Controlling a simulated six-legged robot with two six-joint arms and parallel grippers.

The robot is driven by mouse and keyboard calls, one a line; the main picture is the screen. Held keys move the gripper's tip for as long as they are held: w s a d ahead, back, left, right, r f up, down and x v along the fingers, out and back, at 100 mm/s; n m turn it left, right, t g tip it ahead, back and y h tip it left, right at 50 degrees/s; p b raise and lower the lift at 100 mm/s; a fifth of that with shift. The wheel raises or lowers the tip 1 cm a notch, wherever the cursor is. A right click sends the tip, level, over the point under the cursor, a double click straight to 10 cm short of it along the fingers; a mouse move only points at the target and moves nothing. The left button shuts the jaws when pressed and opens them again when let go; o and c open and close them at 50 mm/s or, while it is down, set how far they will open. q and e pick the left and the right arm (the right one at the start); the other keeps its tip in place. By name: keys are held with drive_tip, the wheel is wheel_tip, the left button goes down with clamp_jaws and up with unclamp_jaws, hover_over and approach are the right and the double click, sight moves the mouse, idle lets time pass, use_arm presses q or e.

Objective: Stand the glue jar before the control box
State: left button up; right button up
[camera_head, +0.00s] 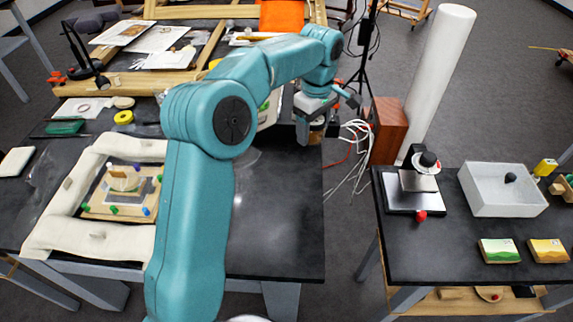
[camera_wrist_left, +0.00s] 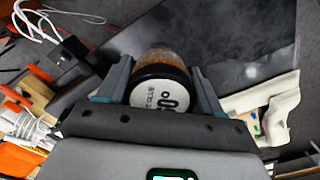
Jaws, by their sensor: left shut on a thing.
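My left gripper (camera_head: 311,134) hangs over the far right part of the dark main table, fingers pointing down. In the left wrist view, its two fingers (camera_wrist_left: 159,85) are shut on the glue jar (camera_wrist_left: 160,72), one on each side. The jar has amber contents, a black rim and a white lid end with printed text facing the camera. In the head view the jar is hard to make out. A pale box with a green spot (camera_head: 270,112), possibly the control box, stands left of the gripper, partly hidden behind my arm. My right gripper is not in view.
A brown wooden box (camera_head: 389,128) with loose white cables (camera_head: 347,150) stands beyond the table's right edge. A padded frame (camera_head: 95,242) surrounds a small board at left. The table (camera_head: 280,215) is bare in front of the gripper. A gap separates it from the right table (camera_head: 435,262).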

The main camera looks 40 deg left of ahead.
use_arm(q)
drive_tip(key=s+a+r+n, duration=0.1)
drive_tip(key=a+r+n, duration=0.2)
drive_tip(key=a+n, duration=0.45)
hover_over(286, 168)
drive_tip(key=shift+n, duration=0.45)
wheel_tip(286, 168, down, 15)
drive_tip(key=shift+s+d+r, duration=0.1)
drive_tip(key=shift+f+p, duration=0.3)
drive_tip(key=shift+f, duration=2.1)
drive_tip(key=o, duration=1.3)
drive_tip(key=shift+f, duration=0.15)
